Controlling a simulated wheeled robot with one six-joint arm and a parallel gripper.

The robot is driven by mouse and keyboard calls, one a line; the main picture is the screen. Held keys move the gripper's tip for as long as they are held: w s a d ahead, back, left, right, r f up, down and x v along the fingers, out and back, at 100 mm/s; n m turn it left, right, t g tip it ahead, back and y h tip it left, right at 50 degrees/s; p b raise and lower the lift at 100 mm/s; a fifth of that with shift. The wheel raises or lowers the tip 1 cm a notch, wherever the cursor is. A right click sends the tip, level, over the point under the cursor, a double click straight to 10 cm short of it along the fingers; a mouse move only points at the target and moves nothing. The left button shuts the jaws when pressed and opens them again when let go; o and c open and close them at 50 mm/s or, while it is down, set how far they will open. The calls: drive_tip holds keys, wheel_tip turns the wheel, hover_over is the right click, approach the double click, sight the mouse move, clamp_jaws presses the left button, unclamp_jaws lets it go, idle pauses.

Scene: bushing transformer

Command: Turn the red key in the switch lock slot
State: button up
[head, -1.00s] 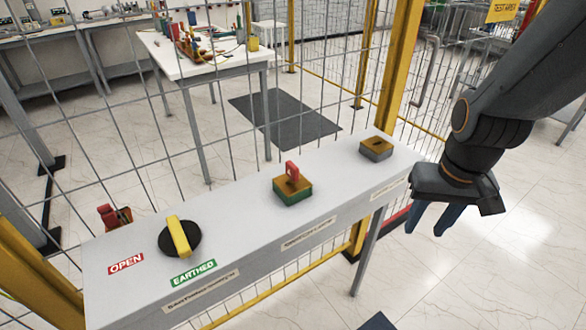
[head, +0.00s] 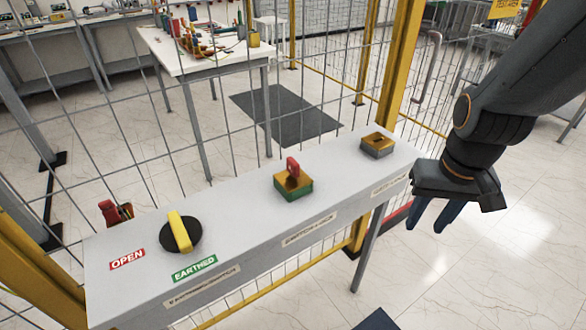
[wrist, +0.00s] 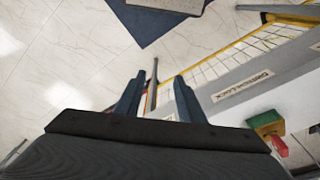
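The red key (head: 293,167) stands upright in the switch lock (head: 293,187), a block with a brass-coloured top and green sides, midway along the grey panel (head: 235,230). In the wrist view the key (wrist: 278,145) and the green lock block (wrist: 266,121) show at the lower right. My gripper (head: 433,218) hangs off the right end of the panel, fingers pointing down, apart from the key. In the wrist view its two blue fingers (wrist: 157,100) are spread with nothing between them.
A yellow-handled rotary switch (head: 180,233) sits at the panel's left, near OPEN and EARTHED labels. A second brass-topped lock (head: 378,144) without a key sits at the right end. A wire fence (head: 110,130) with yellow posts stands behind. Floor at right is clear.

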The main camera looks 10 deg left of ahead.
drive_tip(key=w+a+r+n+t+y, duration=0.1)
drive_tip(key=w+a+r+n, duration=0.1)
drive_tip(key=w+a, duration=0.35)
drive_tip(key=w+a+r+n, duration=0.2)
drive_tip(key=a+n, duration=0.1)
drive_tip(key=a, duration=0.5)
wheel_tip(320, 180, up, 5)
drive_tip(key=n+y, duration=0.2)
drive_tip(key=n, duration=0.2)
hover_over(294, 161)
drive_tip(key=s+d, duration=0.2)
drive_tip(key=shift+t, duration=0.5)
drive_tip(key=shift+x, duration=4.1)
drive_tip(key=shift+a, duration=0.15)
drive_tip(key=shift+c, duration=0.4)
clamp_jaws()
drive_tip(key=shift+n+g+y+b, duration=0.5)
drive_tip(key=shift+n+b, duration=1)
drive_tip(key=shift+b, duration=2.7)
drive_tip(key=shift+s+n+g+b, duration=0.1)
drive_tip(key=shift+n+g+b, duration=0.5)
drive_tip(key=shift+n+b, duration=1)
